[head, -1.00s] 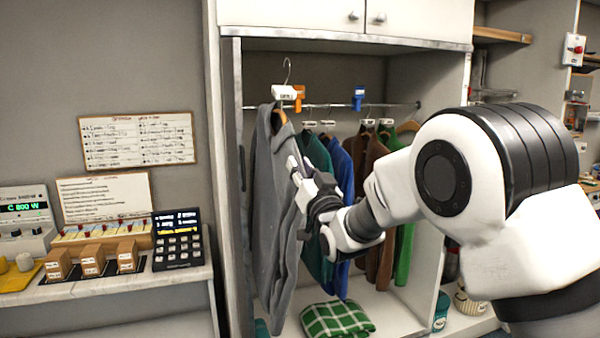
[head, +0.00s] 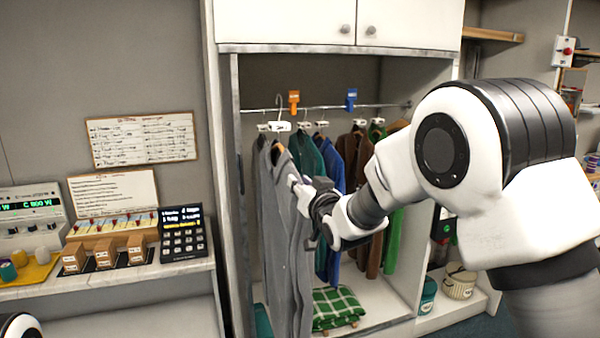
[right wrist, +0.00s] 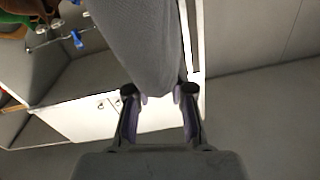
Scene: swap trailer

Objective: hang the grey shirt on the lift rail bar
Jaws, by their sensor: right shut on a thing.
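The grey shirt (head: 290,230) hangs on a hanger with a white tag (head: 279,126) at the left of the open wardrobe. Its hook (head: 279,103) rises to the height of the rail bar (head: 335,107); I cannot tell whether it rests on the bar or is just in front. My right gripper (head: 303,188) is shut on the shirt at its upper right side. In the right wrist view, the grey cloth (right wrist: 140,45) lies between the fingertips (right wrist: 157,96). My left gripper is out of view.
Green, blue, brown and bright green garments (head: 355,165) hang to the right on the bar. An orange clip (head: 294,102) and a blue clip (head: 351,99) sit on it. A folded green checked cloth (head: 336,308) lies on the wardrobe floor. The wardrobe's left post (head: 236,200) stands close.

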